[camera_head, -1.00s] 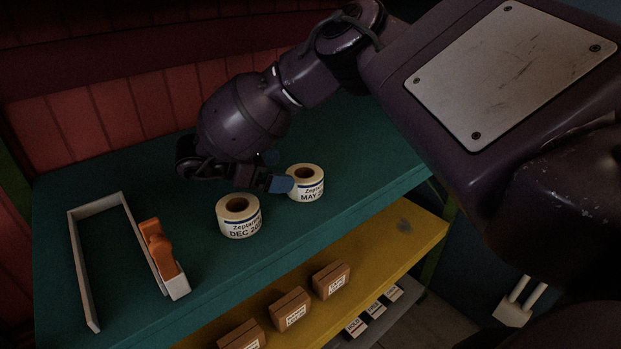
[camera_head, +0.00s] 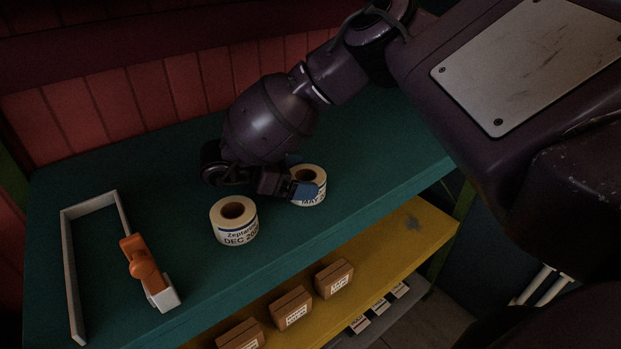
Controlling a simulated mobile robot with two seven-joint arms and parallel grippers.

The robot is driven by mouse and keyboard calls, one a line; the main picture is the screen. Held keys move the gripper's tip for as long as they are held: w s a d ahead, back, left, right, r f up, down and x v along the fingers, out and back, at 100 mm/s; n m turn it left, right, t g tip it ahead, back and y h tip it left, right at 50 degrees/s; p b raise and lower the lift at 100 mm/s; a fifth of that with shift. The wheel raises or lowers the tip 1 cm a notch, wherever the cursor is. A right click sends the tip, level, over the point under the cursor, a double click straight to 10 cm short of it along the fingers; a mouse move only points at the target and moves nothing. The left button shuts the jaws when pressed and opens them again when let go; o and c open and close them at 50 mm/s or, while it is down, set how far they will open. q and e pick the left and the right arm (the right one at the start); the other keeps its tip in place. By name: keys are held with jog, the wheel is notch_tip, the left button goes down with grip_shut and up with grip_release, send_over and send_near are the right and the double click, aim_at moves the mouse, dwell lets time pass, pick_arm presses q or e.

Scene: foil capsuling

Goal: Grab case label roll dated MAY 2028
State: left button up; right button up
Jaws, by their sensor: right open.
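The case label roll marked MAY (camera_head: 314,186) stands on the green shelf, its label partly hidden by my right gripper. A second label roll marked DEC (camera_head: 234,221) stands to its left and nearer. My right gripper (camera_head: 299,178) is open at the MAY roll, with one blue fingertip in front of the roll's left side and another blue tip behind it. I cannot tell whether the fingers touch the roll. My left gripper is not in view.
A pale frame (camera_head: 69,265) with an orange tape dispenser-like piece (camera_head: 143,262) lies at the left of the green shelf (camera_head: 185,290). Brown boxes (camera_head: 291,308) stand on the yellow shelf (camera_head: 392,243) below. The shelf's right part is clear.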

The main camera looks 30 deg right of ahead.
jog(key=shift+a, duration=0.15)
jog(key=c, duration=0.9)
jog(key=shift+o, duration=0.2)
jog(key=shift+r, duration=0.1)
